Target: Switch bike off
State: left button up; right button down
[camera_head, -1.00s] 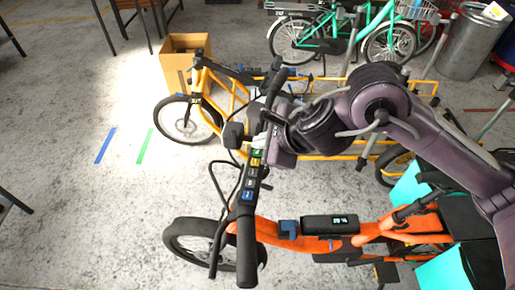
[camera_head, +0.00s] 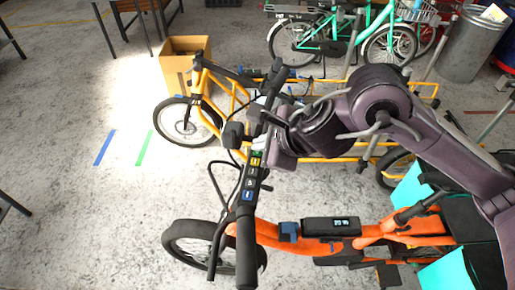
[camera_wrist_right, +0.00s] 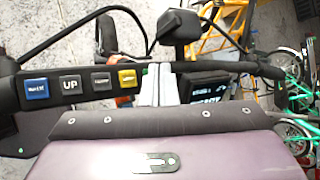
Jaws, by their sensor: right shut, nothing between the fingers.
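The orange cargo bike (camera_head: 300,238) stands in the foreground, with its handlebar (camera_head: 246,225) running up the picture. A row of buttons sits on the bar. The blue button (camera_wrist_right: 37,89), UP button (camera_wrist_right: 69,86), another grey button (camera_wrist_right: 101,82) and yellow button (camera_wrist_right: 127,78) show in the right wrist view. A green button (camera_head: 257,153) shows in the head view; my fingers seem to cover its place in the wrist view. My right gripper (camera_wrist_right: 156,84) is shut and empty, its tips at the bar beside the yellow button; contact is unclear. A small frame display (camera_head: 341,222) is lit.
A dark handlebar screen (camera_wrist_right: 212,88) is just right of my fingers. A yellow cargo bike (camera_head: 215,95) stands close behind, with a cardboard box (camera_head: 175,70) beside it. Green bikes (camera_head: 335,45) and a metal bin (camera_head: 473,45) are farther back.

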jog(key=shift+f, duration=0.2)
jog(key=shift+r, duration=0.65)
notch_tip(320, 180, up, 6)
jog(key=p, duration=0.4)
jog(key=shift+w, duration=0.2)
jog(key=shift+a, duration=0.1)
dwell(0.5)
